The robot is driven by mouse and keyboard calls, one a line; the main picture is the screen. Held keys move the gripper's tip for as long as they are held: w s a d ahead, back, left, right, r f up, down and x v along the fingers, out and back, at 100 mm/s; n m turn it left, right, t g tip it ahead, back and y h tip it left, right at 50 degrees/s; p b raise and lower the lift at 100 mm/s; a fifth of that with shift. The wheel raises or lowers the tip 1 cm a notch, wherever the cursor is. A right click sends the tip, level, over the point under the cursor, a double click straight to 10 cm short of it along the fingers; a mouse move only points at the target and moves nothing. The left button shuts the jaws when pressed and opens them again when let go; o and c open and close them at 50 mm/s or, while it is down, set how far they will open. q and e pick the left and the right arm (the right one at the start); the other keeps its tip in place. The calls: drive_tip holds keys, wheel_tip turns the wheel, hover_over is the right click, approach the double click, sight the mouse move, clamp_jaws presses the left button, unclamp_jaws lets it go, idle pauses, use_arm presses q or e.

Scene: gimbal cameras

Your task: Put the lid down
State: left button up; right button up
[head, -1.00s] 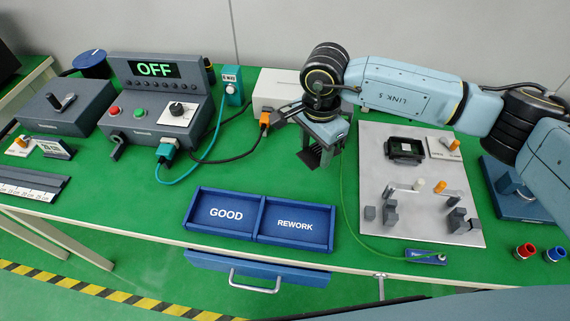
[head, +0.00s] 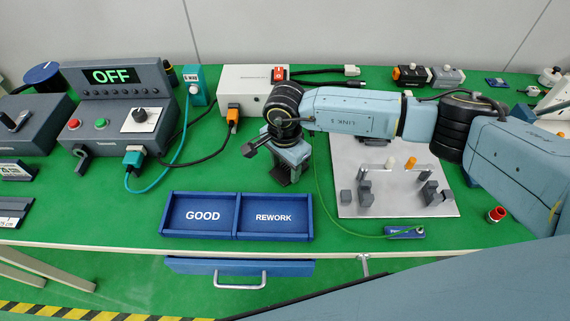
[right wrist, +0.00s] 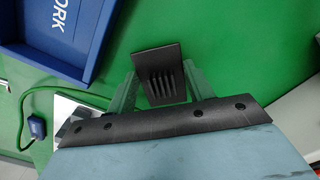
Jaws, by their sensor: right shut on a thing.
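My right gripper (head: 283,178) is shut on a dark lid. It hangs above the green bench top, between the REWORK tray and the metal fixture plate. In the right wrist view the lid (right wrist: 163,76) is a dark plate with several slots, held between the two fingers. In the head view only a small dark part of it shows below the gripper; its height above the bench is hard to tell. My left gripper is out of view.
The blue GOOD and REWORK tray (head: 237,236) lies to the left front. The metal fixture plate (head: 400,204) with clamps and pegs is to the right, partly hidden by my arm. A white box (head: 240,90) and orange-plugged cable (head: 232,117) are behind. Green bench around the gripper is clear.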

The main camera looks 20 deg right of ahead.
sight(285, 168)
drive_tip(key=o, duration=1)
drive_tip(key=shift+f, duration=0.1)
drive_tip(key=shift+c, duration=0.2)
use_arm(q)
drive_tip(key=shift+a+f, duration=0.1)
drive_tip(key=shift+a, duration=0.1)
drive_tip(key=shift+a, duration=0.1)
use_arm(e)
drive_tip(key=shift+r, duration=0.5)
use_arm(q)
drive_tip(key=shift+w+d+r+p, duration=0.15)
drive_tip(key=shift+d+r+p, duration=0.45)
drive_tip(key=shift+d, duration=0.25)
use_arm(e)
wheel_tip(285, 168, up, 11)
drive_tip(key=shift+r, duration=0.2)
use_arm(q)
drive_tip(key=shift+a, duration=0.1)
